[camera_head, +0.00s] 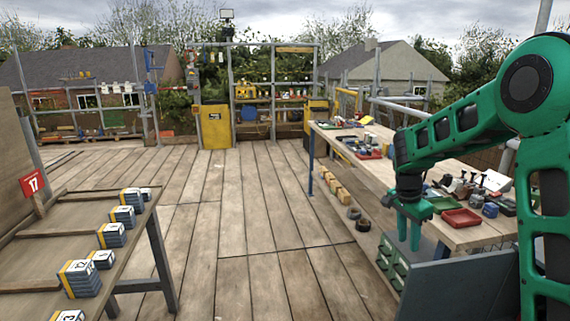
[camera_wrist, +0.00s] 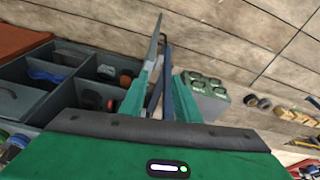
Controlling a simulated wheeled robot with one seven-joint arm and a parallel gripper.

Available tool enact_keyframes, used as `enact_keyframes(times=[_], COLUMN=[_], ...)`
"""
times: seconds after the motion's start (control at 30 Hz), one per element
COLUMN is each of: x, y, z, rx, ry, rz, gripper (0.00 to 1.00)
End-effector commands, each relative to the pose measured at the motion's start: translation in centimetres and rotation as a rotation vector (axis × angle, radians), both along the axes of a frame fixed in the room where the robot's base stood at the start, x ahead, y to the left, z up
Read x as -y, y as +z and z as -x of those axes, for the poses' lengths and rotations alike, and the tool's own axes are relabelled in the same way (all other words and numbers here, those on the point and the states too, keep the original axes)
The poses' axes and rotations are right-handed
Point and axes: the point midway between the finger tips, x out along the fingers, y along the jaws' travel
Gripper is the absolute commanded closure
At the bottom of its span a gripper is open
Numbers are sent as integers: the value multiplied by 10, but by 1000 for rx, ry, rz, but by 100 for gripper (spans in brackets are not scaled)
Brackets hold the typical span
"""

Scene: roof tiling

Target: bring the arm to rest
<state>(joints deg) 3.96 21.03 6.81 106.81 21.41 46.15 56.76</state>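My gripper (camera_head: 409,240) hangs pointing down at the end of the green arm, at the right of the head view. It is beside the near left edge of the workbench (camera_head: 470,232), above green boxes at bench foot level. In the wrist view my gripper (camera_wrist: 161,40) has its two fingers drawn together at the tips.
A grey compartment tray (camera_wrist: 85,75) lies left of the fingers in the wrist view. A red tray (camera_head: 461,217) and tools cover the workbench. A dark panel (camera_head: 460,285) stands below the arm. Tile stacks (camera_head: 80,279) lie on a sloped stand at left. The middle decking (camera_head: 235,220) is clear.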

Motion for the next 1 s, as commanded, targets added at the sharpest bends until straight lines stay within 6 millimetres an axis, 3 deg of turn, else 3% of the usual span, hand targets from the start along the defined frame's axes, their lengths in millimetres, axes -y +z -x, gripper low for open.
enact_keyframes(times=[0.1, 0.4, 0.7, 1.0], x=[-7, -29, -53, -69], y=[27, 68, 82, 80], z=[29, 107, 185, 240], rx=[16, 57, 110, 152], ry=[171, 600, 986, 1232], rz=[4, 24, 61, 98], gripper=[71, 71, 71, 71])
